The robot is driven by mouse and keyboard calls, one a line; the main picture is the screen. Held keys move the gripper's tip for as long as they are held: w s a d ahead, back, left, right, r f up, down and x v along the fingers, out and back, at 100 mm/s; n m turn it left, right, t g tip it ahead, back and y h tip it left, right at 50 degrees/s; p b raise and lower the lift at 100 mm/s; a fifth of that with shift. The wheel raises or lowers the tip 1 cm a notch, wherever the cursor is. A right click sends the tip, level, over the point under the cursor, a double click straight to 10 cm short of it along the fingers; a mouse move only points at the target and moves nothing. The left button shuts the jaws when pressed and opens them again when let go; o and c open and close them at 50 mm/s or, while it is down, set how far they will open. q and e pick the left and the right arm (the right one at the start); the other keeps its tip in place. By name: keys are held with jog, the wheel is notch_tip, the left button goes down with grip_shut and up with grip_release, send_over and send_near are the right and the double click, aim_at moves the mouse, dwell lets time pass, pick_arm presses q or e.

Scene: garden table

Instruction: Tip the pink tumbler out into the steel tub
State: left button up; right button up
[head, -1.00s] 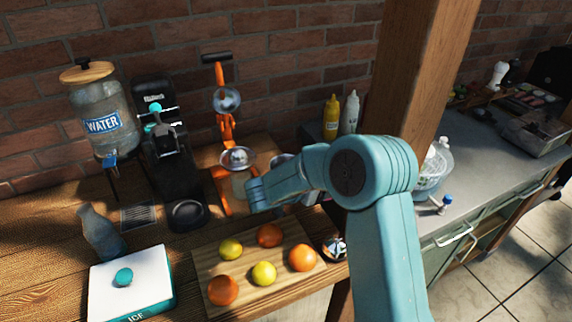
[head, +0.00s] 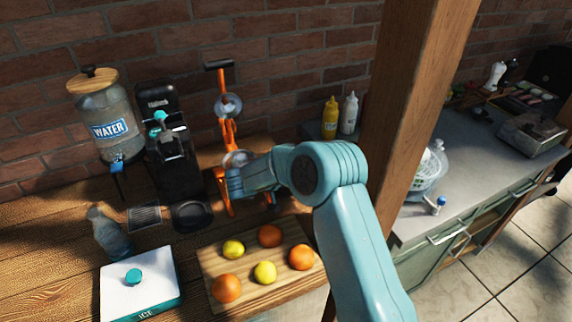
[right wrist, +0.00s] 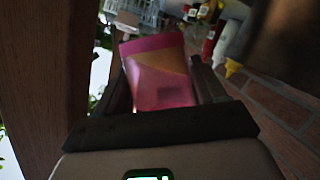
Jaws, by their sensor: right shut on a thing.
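A pink tumbler (right wrist: 160,85), clear with a darker pink band along one end, is in the right wrist view. My right gripper (right wrist: 162,72) is shut on it, with a dark finger on each side. The wrist view is rolled, so I cannot tell the tumbler's exact tilt or what is in it. In the head view my right arm reaches left in front of the orange juicer, and its jaws and the tumbler are hidden. I cannot make out the steel tub in either view. My left gripper is not in view.
The orange juicer (head: 228,130), black machine (head: 175,160) and water dispenser (head: 105,115) stand along the wall. A fruit board (head: 215,262), white ice box (head: 140,288) and glass bottle (head: 108,235) are in front. A wooden post (head: 410,110) rises right of my arm.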

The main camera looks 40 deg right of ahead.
jog(key=shift+w+a+r+n+g+h+p, duration=0.15)
jog(key=shift+w+r+n+g+h+p, duration=0.4)
jog(key=shift+n, duration=0.55)
jog(key=shift+r+n+h+p, duration=0.25)
jog(key=shift+r+n+p, duration=0.1)
jog(key=shift+r+n, duration=0.3)
jog(key=shift+f+n+g+h, duration=0.3)
jog(key=shift+f+n, duration=0.1)
jog(key=shift+n, duration=0.15)
jog(key=shift+w+f+n, duration=0.1)
jog(key=shift+f+n, duration=0.05)
jog(key=shift+n, duration=0.25)
jog(key=shift+r, duration=0.25)
jog(key=shift+r+n+h+p, duration=0.1)
jog(key=shift+n+h+p, duration=0.2)
jog(key=shift+n+p, duration=0.15)
jog(key=shift+w+p, duration=0.1)
jog(key=shift+p, duration=0.2)
